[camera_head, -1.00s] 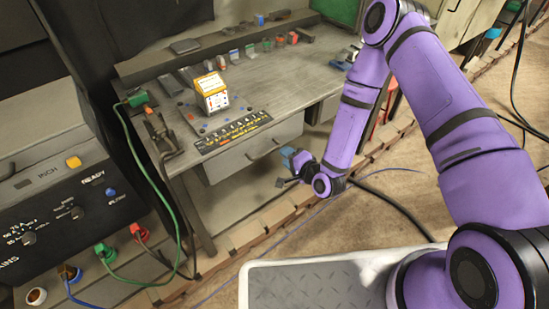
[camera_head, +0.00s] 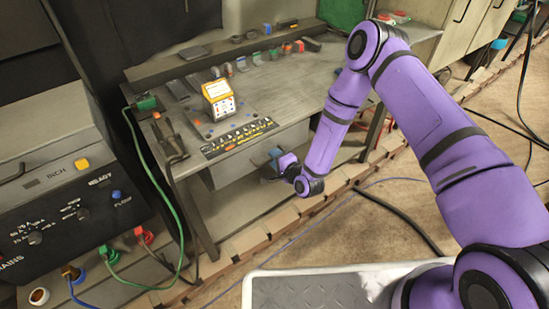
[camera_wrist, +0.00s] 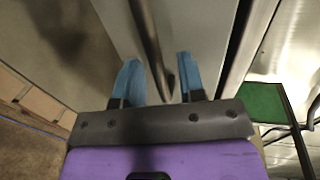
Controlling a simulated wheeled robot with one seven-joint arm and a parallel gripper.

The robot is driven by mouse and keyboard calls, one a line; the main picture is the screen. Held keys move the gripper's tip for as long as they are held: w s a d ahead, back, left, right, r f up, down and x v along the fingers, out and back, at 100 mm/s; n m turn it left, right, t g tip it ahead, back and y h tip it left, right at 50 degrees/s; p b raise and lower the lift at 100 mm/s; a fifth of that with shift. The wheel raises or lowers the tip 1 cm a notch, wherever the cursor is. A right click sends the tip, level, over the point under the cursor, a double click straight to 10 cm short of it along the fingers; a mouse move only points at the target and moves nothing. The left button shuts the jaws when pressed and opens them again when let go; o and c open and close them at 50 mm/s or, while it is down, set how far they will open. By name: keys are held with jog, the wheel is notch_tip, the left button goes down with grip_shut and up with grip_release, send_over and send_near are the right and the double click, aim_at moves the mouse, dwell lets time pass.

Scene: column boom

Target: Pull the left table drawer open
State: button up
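The left table drawer (camera_head: 236,169) is a grey front under the left part of the workbench, and it looks shut. Its bar handle (camera_wrist: 147,30) shows in the wrist view, running down between the two blue fingers of my gripper (camera_wrist: 158,82). The fingers are apart, with a gap visible beside the bar, so they stand around the handle without clamping it. In the head view my gripper (camera_head: 273,160) is at the right part of the drawer front, and my wrist hides some of the drawer and handle there.
The workbench (camera_head: 290,88) carries a yellow-and-white box (camera_head: 219,100) and several small items. A control console (camera_head: 60,190) with green, red and blue cables stands at left. A low brick edging (camera_head: 270,225) runs along the floor before the bench.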

jog(key=shift+w+a+f, duration=0.1)
jog(key=shift+w+a, duration=0.1)
jog(key=shift+w, duration=0.1)
grip_shut()
jog(key=shift+s, duration=0.1)
